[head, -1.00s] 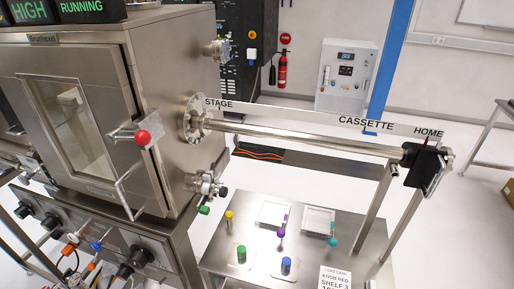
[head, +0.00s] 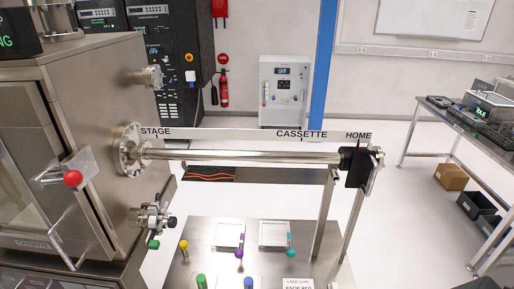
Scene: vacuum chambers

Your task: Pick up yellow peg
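The yellow peg (head: 183,249) stands upright near the left edge of the steel table (head: 200,232), below the chamber's valve knobs. It is small, with a yellow top. Neither of my grippers shows in the head view.
On the table are a green peg (head: 201,281), a blue peg (head: 248,283), purple and teal pieces, and two white trays (head: 229,236) (head: 274,234). A transfer rod (head: 250,156) runs above it from the chamber (head: 85,110).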

